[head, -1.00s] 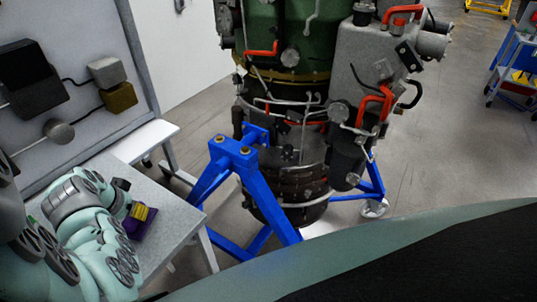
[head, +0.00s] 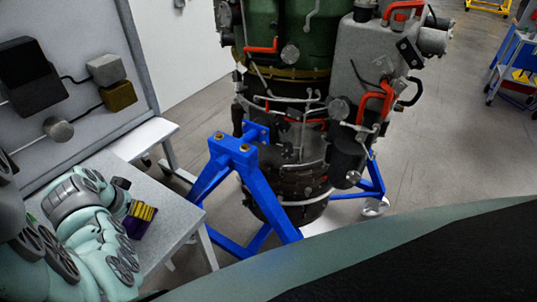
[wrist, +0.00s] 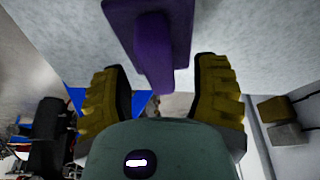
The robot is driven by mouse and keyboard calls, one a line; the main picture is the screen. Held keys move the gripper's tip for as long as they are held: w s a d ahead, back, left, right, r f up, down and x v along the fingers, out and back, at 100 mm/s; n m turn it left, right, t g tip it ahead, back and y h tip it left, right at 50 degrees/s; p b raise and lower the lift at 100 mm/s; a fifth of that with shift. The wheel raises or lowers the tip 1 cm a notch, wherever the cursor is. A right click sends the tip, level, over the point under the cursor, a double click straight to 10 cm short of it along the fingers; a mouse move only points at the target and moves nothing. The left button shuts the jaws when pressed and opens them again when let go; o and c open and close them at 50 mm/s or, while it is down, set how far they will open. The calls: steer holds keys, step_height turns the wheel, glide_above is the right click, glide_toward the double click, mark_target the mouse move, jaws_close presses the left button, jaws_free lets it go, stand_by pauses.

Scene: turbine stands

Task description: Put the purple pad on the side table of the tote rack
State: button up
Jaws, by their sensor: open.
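The purple pad (head: 134,228) lies on a grey table (head: 178,222) at the lower left of the head view. In the wrist view, the pad (wrist: 152,50) has a wide block and a narrower raised part that points toward my gripper. My gripper (head: 144,211) is at the pad, with its yellow fingers open. In the wrist view, the fingers of my gripper (wrist: 160,82) stand apart on either side of the narrow part, with gaps visible. My arm hides part of the table. I cannot tell whether this table belongs to the tote rack.
A grey panel with boxes (head: 105,69) stands behind the table. A turbine (head: 290,110) on a blue stand (head: 240,165) is just right of the table. A blue cart (head: 515,65) is at the far right. Open floor lies between them.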

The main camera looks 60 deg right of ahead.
mark_target(127, 219)
steer(key=shift+r, duration=0.1)
steer(key=shift+p+v, duration=1.15)
steer(key=shift+v, duration=2.25)
steer(key=shift+a, duration=0.1)
